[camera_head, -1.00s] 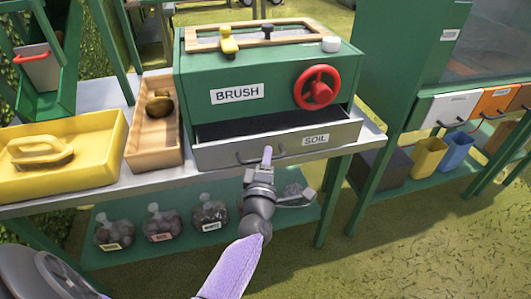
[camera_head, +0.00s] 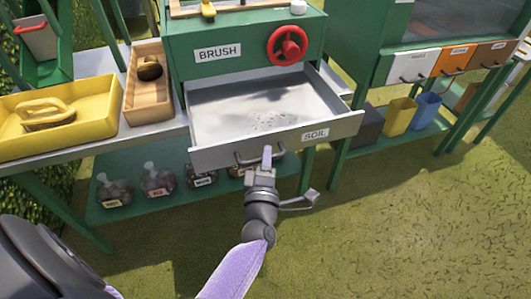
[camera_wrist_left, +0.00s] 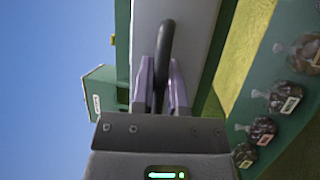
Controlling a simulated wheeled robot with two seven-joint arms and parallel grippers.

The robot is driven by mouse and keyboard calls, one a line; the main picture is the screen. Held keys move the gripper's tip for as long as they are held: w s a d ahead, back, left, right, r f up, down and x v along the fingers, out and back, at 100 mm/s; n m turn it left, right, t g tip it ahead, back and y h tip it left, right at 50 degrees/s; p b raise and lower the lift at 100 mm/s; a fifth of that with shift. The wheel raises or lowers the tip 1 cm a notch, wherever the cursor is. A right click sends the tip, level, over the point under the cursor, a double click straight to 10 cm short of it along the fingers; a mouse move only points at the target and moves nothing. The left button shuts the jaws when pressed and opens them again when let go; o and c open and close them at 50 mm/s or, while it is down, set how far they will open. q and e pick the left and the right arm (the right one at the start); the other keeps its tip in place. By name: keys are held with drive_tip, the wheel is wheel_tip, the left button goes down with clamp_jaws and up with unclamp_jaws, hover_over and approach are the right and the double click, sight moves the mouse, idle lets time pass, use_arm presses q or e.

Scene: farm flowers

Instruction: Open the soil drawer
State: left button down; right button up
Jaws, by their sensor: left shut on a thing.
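The soil drawer (camera_head: 218,156) is a grey metal drawer with a "SOIL" label, under the green "BRUSH" box (camera_head: 240,48). It is pulled well out, and its grey floor with a few dark specks shows. My left gripper (camera_head: 266,158) is shut on the drawer's dark handle (camera_head: 245,160) at the front panel. In the left wrist view, the two pale purple fingers (camera_wrist_left: 163,88) close on either side of the black handle (camera_wrist_left: 165,42). The grey drawer front (camera_wrist_left: 195,30) stands behind it. The right gripper does not show.
A yellow tray (camera_head: 88,128) and a wooden box (camera_head: 137,108) stand on the bench to the left. Bags (camera_head: 115,190) lie on the shelf below. Yellow (camera_head: 399,117) and blue bins stand at right. The grass in front is clear.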

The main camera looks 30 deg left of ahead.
use_arm(q)
drive_tip(key=c, duration=0.7)
unclamp_jaws()
drive_tip(key=shift+o, duration=0.2)
drive_tip(key=p+v, duration=0.1)
drive_tip(key=v, duration=0.9)
drive_tip(key=shift+p, duration=0.3)
drive_tip(key=shift+w, duration=0.1)
